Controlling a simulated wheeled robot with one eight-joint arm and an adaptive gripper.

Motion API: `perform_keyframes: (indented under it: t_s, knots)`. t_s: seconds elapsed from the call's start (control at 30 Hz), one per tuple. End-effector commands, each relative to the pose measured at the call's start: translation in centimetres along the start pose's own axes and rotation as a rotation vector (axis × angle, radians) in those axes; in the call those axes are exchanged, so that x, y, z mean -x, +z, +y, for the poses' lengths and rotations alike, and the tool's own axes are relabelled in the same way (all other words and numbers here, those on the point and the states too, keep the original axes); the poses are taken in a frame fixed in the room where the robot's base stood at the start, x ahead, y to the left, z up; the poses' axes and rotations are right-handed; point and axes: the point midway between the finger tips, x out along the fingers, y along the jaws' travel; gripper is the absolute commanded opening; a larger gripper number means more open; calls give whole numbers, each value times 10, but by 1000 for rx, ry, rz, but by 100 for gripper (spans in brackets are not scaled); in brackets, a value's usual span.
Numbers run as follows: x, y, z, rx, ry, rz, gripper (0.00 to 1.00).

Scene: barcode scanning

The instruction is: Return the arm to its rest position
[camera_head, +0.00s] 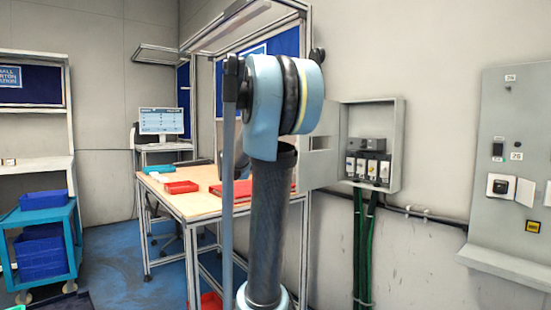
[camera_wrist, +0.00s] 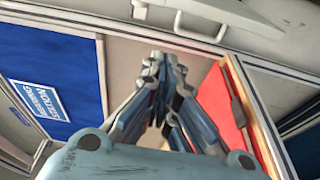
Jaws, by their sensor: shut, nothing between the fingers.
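My gripper (camera_wrist: 158,62) shows in the wrist view. Its two fingers meet at the tips, shut with nothing between them. Beyond the fingertips are a grey surface and a metal frame bar. In the head view my arm is folded upright in the middle, with a blue joint at the top and a dark link below it. The gripper cannot be made out in the head view.
A workbench (camera_head: 160,188) with red trays (camera_head: 181,187) stands behind my arm. An open electrical box (camera_head: 398,140) and a grey panel (camera_head: 515,150) are on the right wall. A blue cart (camera_head: 40,218) stands at left. Blue floor between cart and bench is clear.

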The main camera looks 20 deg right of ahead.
Motion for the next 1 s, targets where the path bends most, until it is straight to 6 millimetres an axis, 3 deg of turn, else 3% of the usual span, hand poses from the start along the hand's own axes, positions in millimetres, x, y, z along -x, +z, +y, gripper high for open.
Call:
perform_keyframes:
  t_s: [0.2,0.4,0.53,0.67,0.77,1.0]
  knots:
    - [18,3,0,0,0,0,0]
    - [22,5,-1,-2,-4,-2,0]
    - [30,19,-17,-35,-59,-15,0]
    - [51,51,-57,-111,-196,-48,0]
    - [76,78,-99,-182,-335,-80,0]
    - [152,129,-201,-329,-680,-152,0]
